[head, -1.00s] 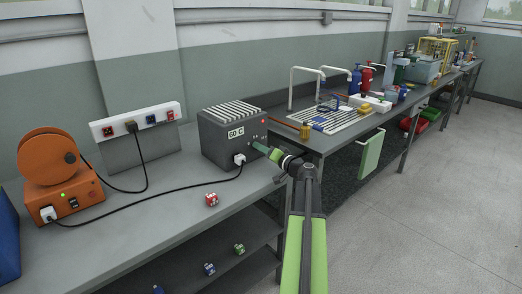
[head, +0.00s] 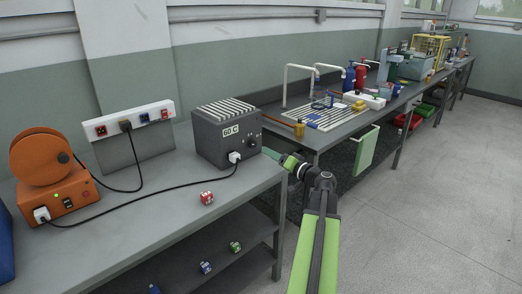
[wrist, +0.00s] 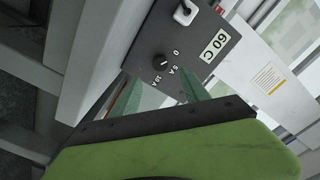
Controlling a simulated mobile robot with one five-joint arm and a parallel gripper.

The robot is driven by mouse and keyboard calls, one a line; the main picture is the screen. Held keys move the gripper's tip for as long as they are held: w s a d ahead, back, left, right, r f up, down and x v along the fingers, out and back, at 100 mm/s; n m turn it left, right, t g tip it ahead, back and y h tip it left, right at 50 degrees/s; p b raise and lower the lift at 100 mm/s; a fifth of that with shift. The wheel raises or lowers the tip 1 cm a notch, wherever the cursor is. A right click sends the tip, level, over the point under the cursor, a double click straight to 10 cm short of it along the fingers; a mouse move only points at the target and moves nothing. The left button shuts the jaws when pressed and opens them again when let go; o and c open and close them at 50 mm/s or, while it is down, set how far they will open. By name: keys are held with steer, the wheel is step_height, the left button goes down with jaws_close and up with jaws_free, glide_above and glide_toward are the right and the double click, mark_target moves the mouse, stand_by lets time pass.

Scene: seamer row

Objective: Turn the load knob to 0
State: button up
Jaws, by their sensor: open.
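The load knob (wrist: 160,62) is a small black dial on the dark front of the grey box labelled 60 C (wrist: 190,40). White marks 0, 5A and 10A stand beside the knob in the wrist view. I cannot tell surely which mark its pointer faces. In the head view the knob (head: 252,144) shows small on the face of the grey box (head: 212,144). My gripper (head: 281,157) is open and empty, to the right of the box face and apart from the knob. Its two green fingers show in the wrist view (wrist: 165,93), with the knob just beyond them.
A white plug (head: 235,157) with a black cable sits low on the box. An orange reel unit (head: 50,172) and a socket strip (head: 128,120) are to the left. The floor to the right is clear.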

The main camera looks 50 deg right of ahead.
steer(key=s, duration=0.8)
steer(key=shift+a, duration=0.25)
